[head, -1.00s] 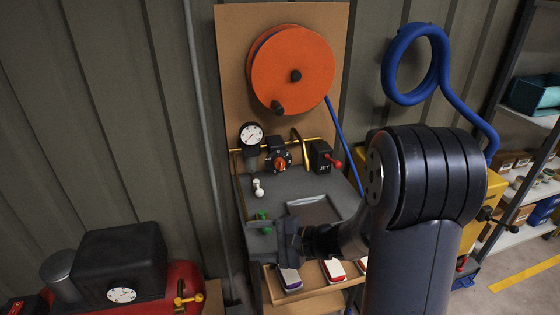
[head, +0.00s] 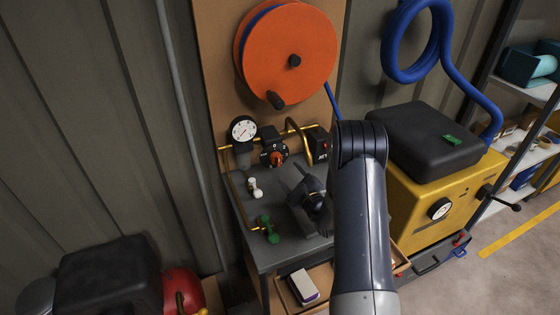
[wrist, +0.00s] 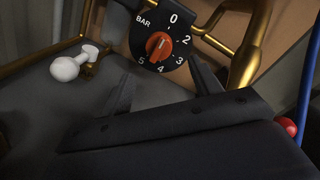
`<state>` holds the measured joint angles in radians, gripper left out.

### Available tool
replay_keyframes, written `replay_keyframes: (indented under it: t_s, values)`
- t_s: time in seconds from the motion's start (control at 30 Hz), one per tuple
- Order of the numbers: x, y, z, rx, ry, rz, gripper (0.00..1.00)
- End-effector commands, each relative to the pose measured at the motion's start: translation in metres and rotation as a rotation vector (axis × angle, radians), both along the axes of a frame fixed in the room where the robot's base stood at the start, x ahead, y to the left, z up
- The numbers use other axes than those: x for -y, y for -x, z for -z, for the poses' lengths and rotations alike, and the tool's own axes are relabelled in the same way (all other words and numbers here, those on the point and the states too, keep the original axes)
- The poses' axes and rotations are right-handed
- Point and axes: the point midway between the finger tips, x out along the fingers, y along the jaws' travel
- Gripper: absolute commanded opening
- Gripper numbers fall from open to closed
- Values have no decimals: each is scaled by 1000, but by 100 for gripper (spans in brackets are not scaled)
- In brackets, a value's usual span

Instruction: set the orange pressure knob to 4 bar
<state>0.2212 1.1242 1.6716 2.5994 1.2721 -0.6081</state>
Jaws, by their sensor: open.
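The orange pressure knob (head: 277,158) sits on a black dial block at the back of the grey bench. In the wrist view the knob (wrist: 158,46) is at the upper middle, with 0 at the top and 2, 3, 4, 5 running clockwise. Its small pale mark seems to point up towards 0. My gripper (head: 309,186) is over the bench, in front of and right of the knob. Its two fingers stand apart in the wrist view (wrist: 162,72), empty, below the dial and not touching it.
A round gauge (head: 243,130) and brass pipes flank the dial. A black JET box (head: 321,145) with a red part is close on the right. A white valve handle (head: 254,187) and a green one (head: 268,229) stand left. An orange hose reel (head: 286,54) hangs above.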

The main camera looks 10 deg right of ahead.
Motion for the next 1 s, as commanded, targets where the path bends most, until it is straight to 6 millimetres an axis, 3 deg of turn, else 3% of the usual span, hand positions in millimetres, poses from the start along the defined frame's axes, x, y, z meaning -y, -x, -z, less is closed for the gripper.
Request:
replay_keyframes:
  t_s: [0.2,0.4,0.87,1.0]
  values:
    - [-13,-38,-3,1,0,-3,60]
    - [-20,-61,-1,-1,-1,-2,60]
    - [-23,-72,0,-1,-1,-2,60]
    - [-23,-72,0,-1,-1,-2,50]
